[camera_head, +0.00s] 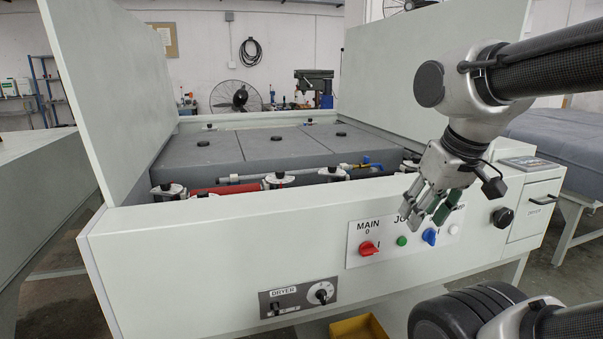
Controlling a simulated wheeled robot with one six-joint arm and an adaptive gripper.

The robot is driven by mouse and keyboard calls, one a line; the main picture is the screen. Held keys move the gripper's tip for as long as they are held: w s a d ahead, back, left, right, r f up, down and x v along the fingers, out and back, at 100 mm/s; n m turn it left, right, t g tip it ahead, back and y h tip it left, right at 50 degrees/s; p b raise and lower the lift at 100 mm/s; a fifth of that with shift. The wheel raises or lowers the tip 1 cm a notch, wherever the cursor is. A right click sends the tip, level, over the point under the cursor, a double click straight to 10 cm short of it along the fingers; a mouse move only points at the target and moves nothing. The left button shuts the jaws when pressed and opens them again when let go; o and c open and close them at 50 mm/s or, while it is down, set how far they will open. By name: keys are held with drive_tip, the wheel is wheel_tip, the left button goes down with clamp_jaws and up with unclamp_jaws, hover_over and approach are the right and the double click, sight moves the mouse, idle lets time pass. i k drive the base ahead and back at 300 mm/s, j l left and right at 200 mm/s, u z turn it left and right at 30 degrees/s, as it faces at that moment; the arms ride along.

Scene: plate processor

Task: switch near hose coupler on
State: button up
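The front panel of the machine carries a white control plate (358,254) marked MAIN, with further lettering partly hidden by my gripper. On it are a red rotary switch (368,248), a green button (401,240) and a blue rotary switch (429,237). A thin metal pipe (285,177) with brass fittings (345,167) and a small blue handle (367,161) lies in the machine's opening. I cannot tell which part is the hose coupler. My gripper (424,221) hangs in front of the control plate, pointing down, with its fingers apart and a dark green part showing on its right.
A dryer panel (299,297) with a knob sits low on the front. A black knob (502,217) and a drawer (537,206) are at the right. Raised side panels (112,95) flank the opening. A row of white-topped fittings (278,180) lines its front edge.

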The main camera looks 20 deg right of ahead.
sight(366, 165)
drive_tip(key=i+l, duration=0.2)
drive_tip(key=l, duration=0.15)
drive_tip(key=i+l, duration=0.15)
drive_tip(key=l, duration=0.15)
drive_tip(key=i+l, duration=0.2)
drive_tip(key=l, duration=0.15)
drive_tip(key=i+l, duration=0.15)
drive_tip(key=l, duration=0.2)
